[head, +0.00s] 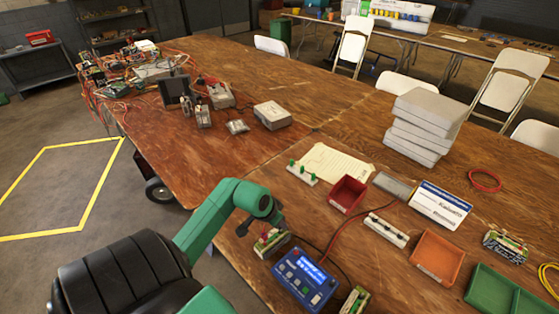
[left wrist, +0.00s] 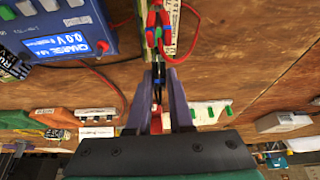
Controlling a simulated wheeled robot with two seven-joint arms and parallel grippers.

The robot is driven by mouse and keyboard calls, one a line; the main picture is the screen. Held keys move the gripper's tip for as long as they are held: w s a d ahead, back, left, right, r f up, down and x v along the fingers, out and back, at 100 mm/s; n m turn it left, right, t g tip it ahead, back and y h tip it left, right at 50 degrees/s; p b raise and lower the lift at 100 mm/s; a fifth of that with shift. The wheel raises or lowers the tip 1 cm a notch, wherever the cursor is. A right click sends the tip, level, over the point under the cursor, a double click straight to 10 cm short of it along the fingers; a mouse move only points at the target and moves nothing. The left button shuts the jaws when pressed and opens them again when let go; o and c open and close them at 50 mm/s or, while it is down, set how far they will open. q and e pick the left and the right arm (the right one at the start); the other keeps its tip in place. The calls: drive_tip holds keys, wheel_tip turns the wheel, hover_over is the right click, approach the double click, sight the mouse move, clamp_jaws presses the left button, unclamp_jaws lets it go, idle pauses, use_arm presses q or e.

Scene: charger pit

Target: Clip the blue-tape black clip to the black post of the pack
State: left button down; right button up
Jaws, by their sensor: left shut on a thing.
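My left gripper (head: 246,226) is in the head view at the table's near edge, close to a small pack (head: 270,242). The clip points toward the pack (left wrist: 170,18), where red, green and black parts crowd together. Whether the clip touches the black post cannot be told. My right gripper is out of view.
A red lead (head: 338,228) and a black lead lie by the charger. Another small pack (head: 355,300) stands at its right. A red bin (head: 348,194), an orange tray (head: 438,256) and a green tray (head: 492,290) are farther right. Bare wood (head: 200,150) lies beyond the gripper.

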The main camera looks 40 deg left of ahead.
use_arm(q)
drive_tip(key=shift+p, duration=0.35)
idle(0.5)
drive_tip(key=c, duration=0.7)
unclamp_jaws()
drive_tip(key=shift+c, duration=0.2)
drive_tip(key=shift+o, duration=1.1)
wheel_tip(320, 180, up, 8)
drive_tip(key=p, duration=0.8)
drive_tip(key=shift+f, duration=0.3)
